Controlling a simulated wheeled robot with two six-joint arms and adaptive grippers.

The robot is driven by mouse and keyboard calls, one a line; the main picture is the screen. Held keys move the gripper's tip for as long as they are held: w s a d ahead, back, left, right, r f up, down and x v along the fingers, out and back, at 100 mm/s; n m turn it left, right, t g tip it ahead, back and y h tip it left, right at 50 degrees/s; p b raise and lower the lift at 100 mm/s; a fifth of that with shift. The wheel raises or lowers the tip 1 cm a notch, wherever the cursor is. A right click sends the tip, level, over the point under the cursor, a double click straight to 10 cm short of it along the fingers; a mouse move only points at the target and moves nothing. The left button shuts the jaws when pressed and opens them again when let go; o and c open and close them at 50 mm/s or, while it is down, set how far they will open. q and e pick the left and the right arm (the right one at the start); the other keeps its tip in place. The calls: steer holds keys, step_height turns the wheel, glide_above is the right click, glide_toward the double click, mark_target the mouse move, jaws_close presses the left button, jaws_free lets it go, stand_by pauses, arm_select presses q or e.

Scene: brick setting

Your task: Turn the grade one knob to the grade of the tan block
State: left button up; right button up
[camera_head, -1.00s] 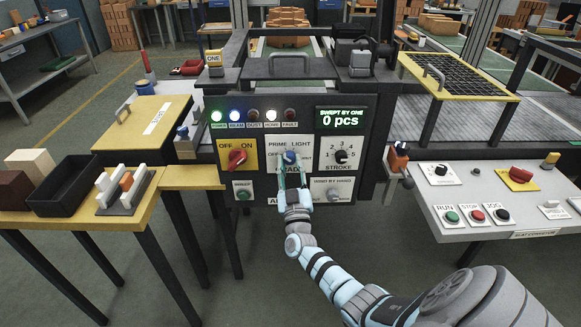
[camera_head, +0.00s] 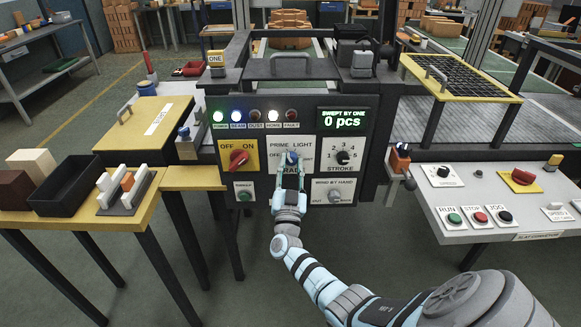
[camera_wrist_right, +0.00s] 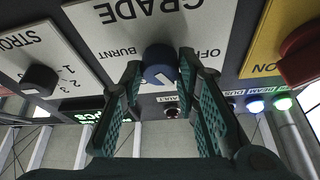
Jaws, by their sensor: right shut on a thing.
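The grade one knob (camera_head: 292,157) is blue and sits on the white GRADE plate (camera_head: 308,147) in the middle of the dark panel. My right gripper (camera_head: 291,166) is shut on it, one finger on each side, as the right wrist view also shows (camera_wrist_right: 160,80). An orange-tan block (camera_head: 127,182) stands between white pieces in a grey rack at left. My left gripper is out of view.
The red OFF/ON knob (camera_head: 238,158) is close left of the grade plate, and the black STROKE knob (camera_head: 342,157) close right. A dark brown block (camera_head: 17,191), a cream block (camera_head: 35,164) and a black tray (camera_head: 75,187) stand at far left.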

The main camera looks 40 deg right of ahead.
steer(key=shift+f, duration=0.2)
steer(key=o, duration=1.2)
steer(key=shift+r, duration=0.1)
steer(key=shift+c, duration=0.2)
steer(key=v, duration=1.2)
steer(key=shift+w+a, duration=0.1)
steer(key=shift+a, duration=0.05)
